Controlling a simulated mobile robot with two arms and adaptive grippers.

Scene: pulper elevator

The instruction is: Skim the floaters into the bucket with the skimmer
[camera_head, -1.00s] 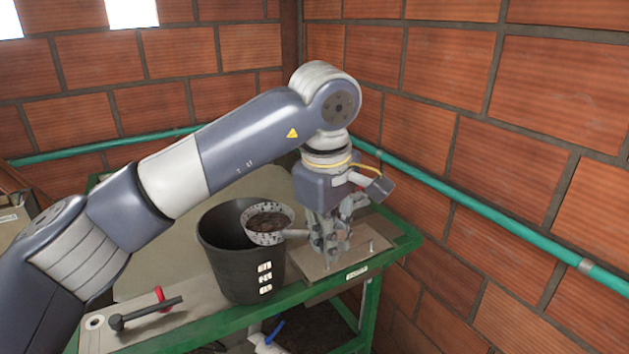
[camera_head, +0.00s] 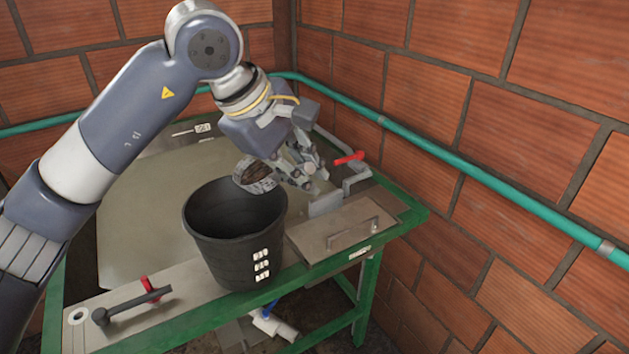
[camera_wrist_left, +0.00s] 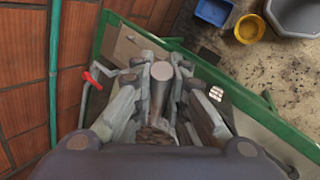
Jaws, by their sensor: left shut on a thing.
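My left gripper (camera_head: 308,168) is shut on the handle of the skimmer, whose round end also shows between the fingers in the left wrist view (camera_wrist_left: 163,73). The skimmer's perforated grey bowl (camera_head: 255,178) is tilted beside the gripper, above the far right rim of the bucket. Brown matter shows in the bowl, and also in the left wrist view (camera_wrist_left: 155,135). The black bucket (camera_head: 240,250) stands upright at the front of the green-framed tank; its inside is dark and I cannot tell what it holds. My right gripper is not in view.
A flat beige surface (camera_head: 140,225) fills the green frame (camera_head: 400,225). A plate with a handle (camera_head: 335,235) lies right of the bucket; a black lever (camera_head: 130,305) lies front left. A green pipe (camera_head: 450,150) runs along the brick wall. A blue crate (camera_wrist_left: 213,12) and yellow bowl (camera_wrist_left: 250,28) are on the floor.

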